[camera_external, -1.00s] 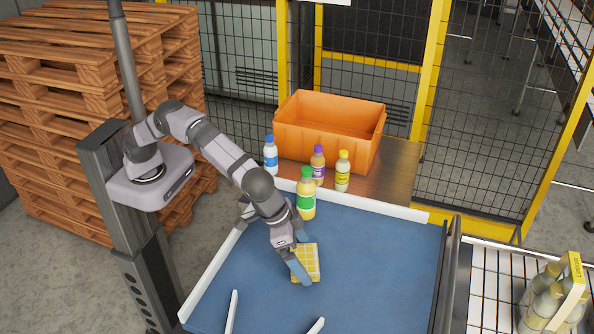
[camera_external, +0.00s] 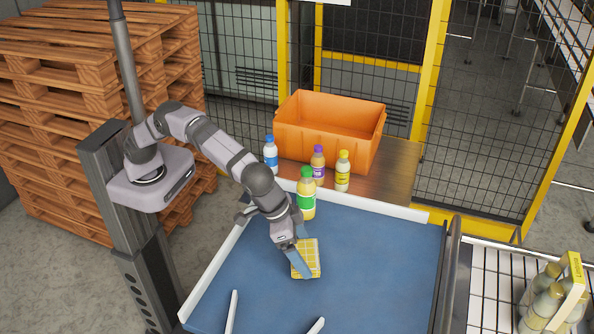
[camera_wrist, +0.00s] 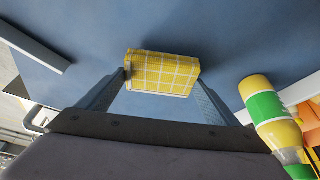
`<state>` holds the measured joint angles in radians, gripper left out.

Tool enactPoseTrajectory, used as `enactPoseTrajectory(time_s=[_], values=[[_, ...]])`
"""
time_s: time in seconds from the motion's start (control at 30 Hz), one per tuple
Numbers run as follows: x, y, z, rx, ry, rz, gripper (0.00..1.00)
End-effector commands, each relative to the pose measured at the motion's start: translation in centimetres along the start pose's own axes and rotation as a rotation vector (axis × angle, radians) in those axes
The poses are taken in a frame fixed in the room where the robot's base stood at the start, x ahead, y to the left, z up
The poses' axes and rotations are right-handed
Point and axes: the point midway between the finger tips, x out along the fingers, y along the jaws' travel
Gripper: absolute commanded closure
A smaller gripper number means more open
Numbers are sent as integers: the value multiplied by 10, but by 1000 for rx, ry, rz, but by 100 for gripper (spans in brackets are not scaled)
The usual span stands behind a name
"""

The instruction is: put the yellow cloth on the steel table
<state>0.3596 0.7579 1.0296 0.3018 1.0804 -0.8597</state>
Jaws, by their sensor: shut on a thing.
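The yellow cloth (camera_external: 312,257) is a folded, checked pad with white lines, over the blue conveyor belt (camera_external: 370,265). My gripper (camera_external: 301,265) is shut on it. In the wrist view the cloth (camera_wrist: 165,72) sits between the two fingertips, with its pale edge towards me. Whether it still touches the belt is hard to tell. The steel table (camera_external: 392,187) is behind the belt's far rail and has a brownish sheen. It carries an orange crate (camera_external: 345,150) and several bottles.
A green-labelled yellow bottle (camera_external: 306,200) stands close to my wrist, by the belt's far end; it also shows in the wrist view (camera_wrist: 266,108). Blue-capped (camera_external: 271,155), purple-capped (camera_external: 318,167) and yellow-capped (camera_external: 343,173) bottles stand in front of the crate. The table's right part is bare.

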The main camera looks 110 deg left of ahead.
Motion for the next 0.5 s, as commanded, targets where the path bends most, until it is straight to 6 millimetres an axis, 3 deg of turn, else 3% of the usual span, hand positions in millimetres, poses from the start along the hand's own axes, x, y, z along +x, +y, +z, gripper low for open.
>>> enactPoseTrajectory(time_s=[0.5], values=[[-66, 0, -28, 0, 2, 2, 40]])
